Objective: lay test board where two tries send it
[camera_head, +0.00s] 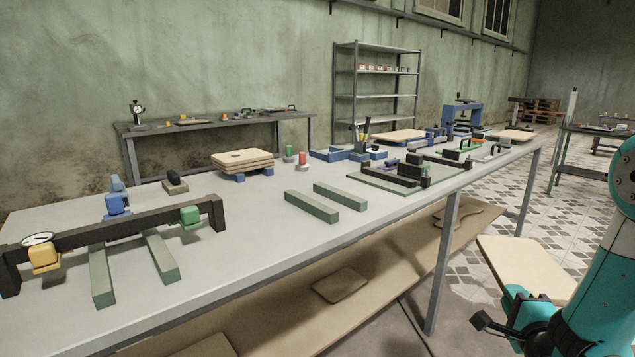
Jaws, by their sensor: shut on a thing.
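My gripper (524,300) is at the lower right, off the table's front edge, shut on a pale curved board (528,264). The board is held out beyond the bench, its near end hidden by my wrist. A stack of similar boards (242,158) rests on blue blocks towards the back of the bench. Two green bars (312,206) lie parallel and bare mid-bench. At the left, a black beam frame (125,224) with a dial, yellow, blue and green blocks spans two more green bars (160,256). A green-topped (289,152) and a red-topped piece (302,160) stand by the stack.
The grey bench (240,255) has free room around the middle bars. A green base plate with black fixtures (410,174) and blue trays (345,154) lie to the right. Boards lie on the lower shelf (340,285). A bench leg (443,265) stands left of the held board.

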